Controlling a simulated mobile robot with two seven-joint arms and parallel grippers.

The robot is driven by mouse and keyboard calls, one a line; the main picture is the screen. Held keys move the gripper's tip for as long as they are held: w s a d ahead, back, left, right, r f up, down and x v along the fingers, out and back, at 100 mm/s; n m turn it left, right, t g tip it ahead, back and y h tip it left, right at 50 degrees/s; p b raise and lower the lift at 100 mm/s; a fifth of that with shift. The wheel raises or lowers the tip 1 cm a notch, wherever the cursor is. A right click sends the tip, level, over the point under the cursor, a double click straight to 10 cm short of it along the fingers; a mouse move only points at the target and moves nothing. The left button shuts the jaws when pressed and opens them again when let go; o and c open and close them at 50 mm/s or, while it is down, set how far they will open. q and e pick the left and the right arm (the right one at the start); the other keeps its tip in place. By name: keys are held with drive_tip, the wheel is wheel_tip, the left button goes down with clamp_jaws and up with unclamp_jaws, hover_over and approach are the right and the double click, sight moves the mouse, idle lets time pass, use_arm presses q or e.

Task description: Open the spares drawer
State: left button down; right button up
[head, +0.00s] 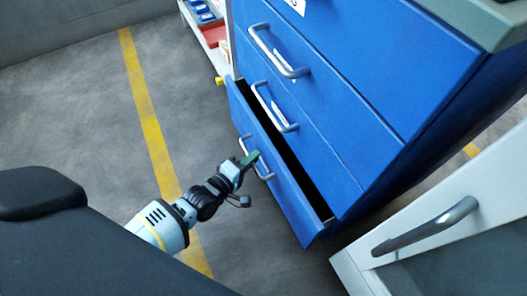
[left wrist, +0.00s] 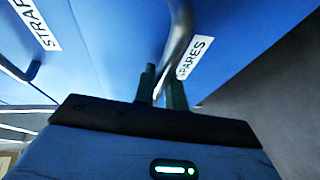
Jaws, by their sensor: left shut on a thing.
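The spares drawer (head: 292,208) is the lowest drawer of the blue cabinet in the head view. It stands partly open, with a dark gap behind its front. My left gripper (head: 250,158) is shut on the drawer's metal handle (head: 266,176). In the left wrist view the gripper fingers (left wrist: 162,88) stand on either side of the handle bar (left wrist: 178,45), beside a label reading "SPARES" (left wrist: 195,57), its first letter partly hidden. The drawer's inside is too dark to make out. My right gripper is not in view.
Drawers with metal handles (head: 279,52) above are shut. A pale grey unit with a handle (head: 428,228) stands at the lower right, close to the open drawer's right end. Grey floor with a yellow line (head: 148,115) lies clear to the left. Shelves with bins (head: 213,36) stand behind.

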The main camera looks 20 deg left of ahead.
use_arm(q)
drive_tip(key=s+a+p, duration=0.3)
drive_tip(key=s+a, duration=1)
drive_tip(key=s, duration=0.4)
drive_tip(key=shift+a, duration=0.25)
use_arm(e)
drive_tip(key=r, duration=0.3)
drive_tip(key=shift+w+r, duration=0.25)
use_arm(q)
drive_tip(key=shift+s, duration=0.1)
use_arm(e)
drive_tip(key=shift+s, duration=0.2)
use_arm(q)
drive_tip(key=c, duration=1.7)
unclamp_jaws()
drive_tip(key=shift+c, duration=0.2)
drive_tip(key=p+v, duration=0.2)
drive_tip(key=v, duration=0.6)
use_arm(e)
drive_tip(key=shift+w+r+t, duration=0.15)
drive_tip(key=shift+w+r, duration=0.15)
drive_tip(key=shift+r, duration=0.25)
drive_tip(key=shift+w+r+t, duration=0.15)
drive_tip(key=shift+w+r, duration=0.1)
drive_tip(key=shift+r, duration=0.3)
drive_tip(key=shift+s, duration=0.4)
